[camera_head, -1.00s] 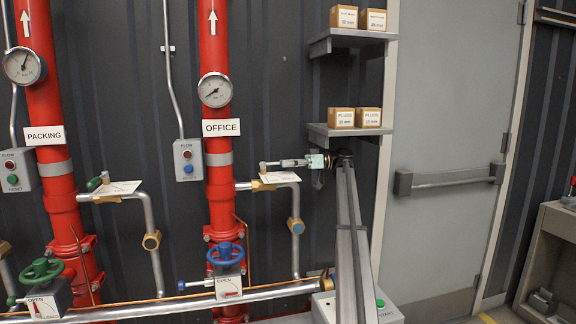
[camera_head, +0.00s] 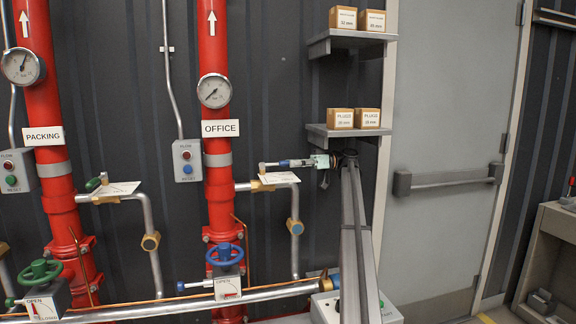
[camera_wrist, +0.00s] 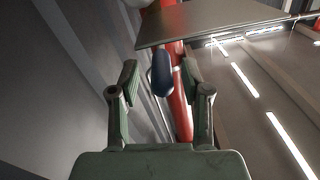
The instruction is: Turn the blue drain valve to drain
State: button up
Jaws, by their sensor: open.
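The drain valve's blue handle (camera_head: 287,163) sticks out to the right from a metal stem above the brass fitting (camera_head: 266,184) on the OFFICE riser's side pipe. A white label plate lies beside it. My gripper (camera_head: 309,162) is at the right end of the handle. In the wrist view my gripper (camera_wrist: 158,70) is open, and the blue handle (camera_wrist: 162,76) shows between its green fingers, seen end-on and nearer the middle than either finger. I see a gap on each side; how deep the handle sits between the fingers is unclear.
The red OFFICE riser (camera_head: 219,130) stands left of the valve. A blue handwheel (camera_head: 225,255) sits lower. The grey door is to the right.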

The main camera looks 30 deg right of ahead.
jog(key=v, duration=0.4)
jog(key=shift+s+d, duration=0.15)
jog(key=shift+d, duration=0.25)
